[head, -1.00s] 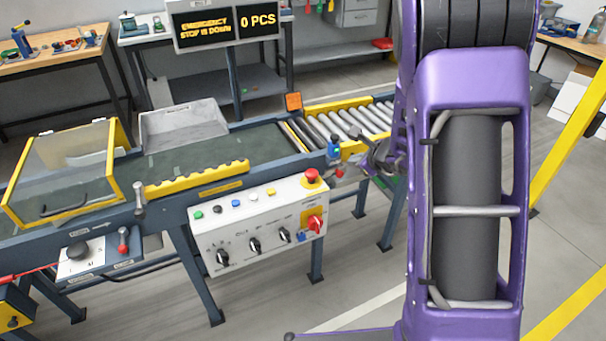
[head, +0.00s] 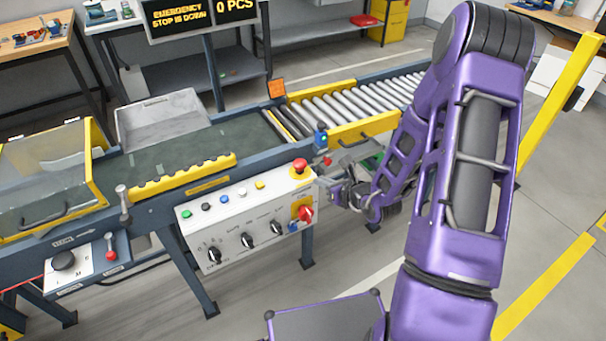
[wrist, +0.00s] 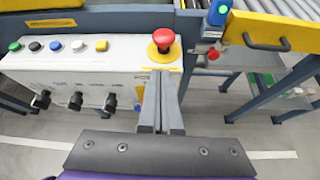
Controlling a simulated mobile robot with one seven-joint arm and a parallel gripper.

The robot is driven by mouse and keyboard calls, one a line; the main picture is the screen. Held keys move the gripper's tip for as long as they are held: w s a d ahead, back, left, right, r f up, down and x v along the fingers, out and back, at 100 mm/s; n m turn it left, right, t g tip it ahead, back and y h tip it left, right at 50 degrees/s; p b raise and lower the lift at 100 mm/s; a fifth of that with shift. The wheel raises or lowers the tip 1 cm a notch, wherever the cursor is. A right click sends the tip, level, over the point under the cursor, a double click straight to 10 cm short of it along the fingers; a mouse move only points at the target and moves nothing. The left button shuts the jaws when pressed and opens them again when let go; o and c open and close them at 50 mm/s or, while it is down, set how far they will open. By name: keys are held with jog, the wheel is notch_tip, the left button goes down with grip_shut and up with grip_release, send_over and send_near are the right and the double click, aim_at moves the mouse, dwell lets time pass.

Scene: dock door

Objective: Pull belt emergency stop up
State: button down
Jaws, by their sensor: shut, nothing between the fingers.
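The red mushroom-shaped emergency stop (head: 299,166) sits on a yellow base at the top right corner of the white control panel (head: 228,232) in the head view. The display (head: 200,14) reads "EMERGENCY STOP IS DOWN" and "0 PCS". My gripper (head: 329,184) is just right of the panel, beside the emergency stop and apart from its cap. In the wrist view, the gripper fingers (wrist: 164,80) are together and empty, pointing toward the red emergency stop (wrist: 164,40). The fingers cover part of the panel's right end.
The panel carries several coloured buttons, black knobs and a red rotary switch (head: 305,213). The conveyor belt (head: 185,151) runs behind it, with a grey bin (head: 160,118) and rollers (head: 350,104). A blue-topped device (head: 321,138) stands on the frame near my gripper. Floor in front is open.

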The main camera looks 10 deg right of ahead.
aim_at(302, 168)
jog(key=shift+f, duration=0.1)
jog(key=x, duration=1)
notch_tip(302, 168, up, 3)
jog(key=shift+f+p, duration=0.25)
jog(key=shift+p, duration=0.05)
jog(key=shift+f, duration=0.1)
jog(key=shift+d, duration=0.1)
